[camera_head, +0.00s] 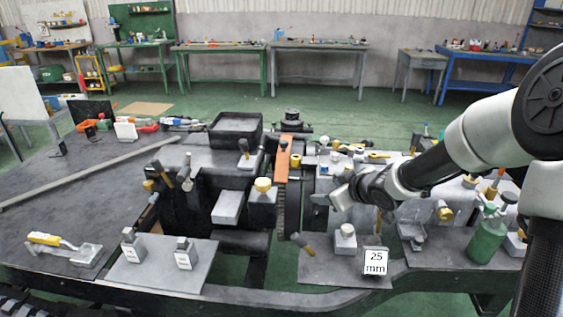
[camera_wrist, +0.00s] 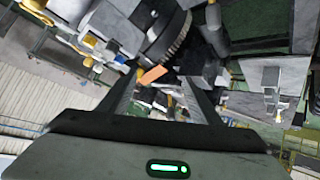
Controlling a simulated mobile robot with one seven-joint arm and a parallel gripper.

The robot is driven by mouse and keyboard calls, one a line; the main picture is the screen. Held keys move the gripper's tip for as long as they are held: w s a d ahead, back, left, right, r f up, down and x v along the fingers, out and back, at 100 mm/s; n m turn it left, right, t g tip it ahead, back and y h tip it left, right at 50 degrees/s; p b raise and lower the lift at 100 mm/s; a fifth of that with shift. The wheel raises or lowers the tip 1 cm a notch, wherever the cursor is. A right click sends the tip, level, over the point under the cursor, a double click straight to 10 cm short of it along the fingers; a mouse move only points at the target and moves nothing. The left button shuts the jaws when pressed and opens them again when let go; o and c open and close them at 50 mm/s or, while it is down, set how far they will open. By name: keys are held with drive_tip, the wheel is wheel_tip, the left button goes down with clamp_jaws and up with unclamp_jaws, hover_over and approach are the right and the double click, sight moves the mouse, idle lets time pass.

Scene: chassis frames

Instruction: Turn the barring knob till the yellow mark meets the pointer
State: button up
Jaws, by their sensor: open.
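My gripper (camera_head: 328,197) is in the head view right of the dark machine, above the bench, at the end of my arm. In the wrist view its two fingers stand apart with nothing held between them (camera_wrist: 160,88). A dark toothed wheel (camera_wrist: 168,38) shows beyond the fingers, with an orange strip (camera_wrist: 153,75) near its rim. In the head view an orange-brown strip (camera_head: 282,160) stands upright on the machine, left of my gripper. Several yellow knobs show; I cannot tell which is the barring knob. The yellow mark and the pointer cannot be made out.
A block with a yellow knob (camera_head: 263,186) stands at the machine's front. A "25 mm" sign (camera_head: 375,261) stands on a front plate. A green bottle (camera_head: 487,240) is at the right. A long grey bar (camera_head: 90,172) lies on the left table, which has bare room.

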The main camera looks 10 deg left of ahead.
drive_tip(key=w+a+f+n+y+b, duration=0.1)
drive_tip(key=a+f+y+b, duration=0.1)
drive_tip(key=a+f+y, duration=0.35)
drive_tip(key=y+b, duration=0.3)
drive_tip(key=y, duration=0.1)
approach(257, 180)
drive_tip(key=shift+n, duration=0.3)
drive_tip(key=x, duration=1.2)
drive_tip(key=shift+w+f, duration=0.4)
drive_tip(key=shift+c, duration=0.4)
drive_tip(key=shift+d+b, duration=0.1)
drive_tip(key=shift+b, duration=0.2)
drive_tip(key=c, duration=1)
drive_tip(key=shift+o, duration=0.2)
drive_tip(key=shift+f+t+b, duration=0.15)
drive_tip(key=shift+t+b, duration=0.15)
drive_tip(key=shift+t, duration=0.2)
